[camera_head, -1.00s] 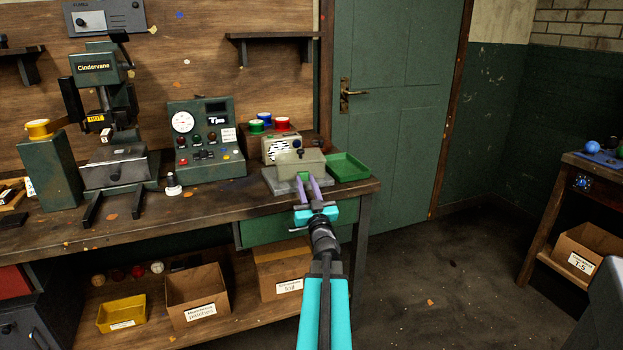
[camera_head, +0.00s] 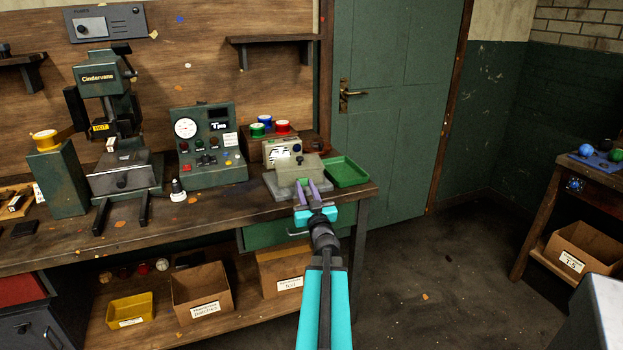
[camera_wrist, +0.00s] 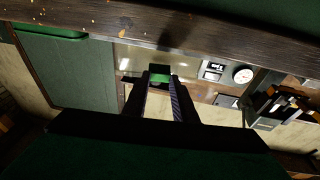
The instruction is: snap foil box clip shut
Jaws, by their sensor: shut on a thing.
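The foil box (camera_head: 297,168) is a dull grey-beige box on a grey slab (camera_head: 279,188) at the right end of the bench. Its green clip (camera_head: 303,182) is on the near side. My gripper (camera_head: 306,187), with purple fingers, reaches up to this side and is shut on the clip. In the wrist view the green clip (camera_wrist: 160,72) sits between my two dark fingertips (camera_wrist: 161,80), against the pale box (camera_wrist: 135,58). The fingers partly cover the clip, so I cannot tell whether it is fully closed.
A green tray (camera_head: 346,172) sits right of the box. Behind are a patterned box (camera_head: 282,150) and coloured spools (camera_head: 265,122). A control panel (camera_head: 208,148) and a press (camera_head: 122,175) stand left. The bench edge and a green drawer (camera_head: 270,234) lie below my gripper.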

